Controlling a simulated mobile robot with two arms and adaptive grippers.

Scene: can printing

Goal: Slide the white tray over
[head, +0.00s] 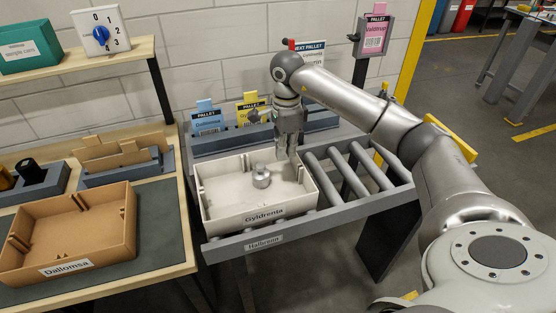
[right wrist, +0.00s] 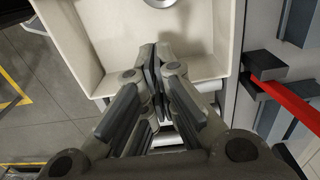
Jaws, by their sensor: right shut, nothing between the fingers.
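My right gripper (head: 290,155) is shut and empty, pointing down at the tray's far right part. I cannot tell whether the fingers touch the wall. My left gripper is not in view.
Several bare rollers lie right of the tray. Behind it is a rack with a blue pallet card (head: 207,122) and a yellow one (head: 249,106). A brown tray (head: 100,243), labelled "Dallomsa", sits on the table at left. A pink card (head: 375,35) stands on a post behind.

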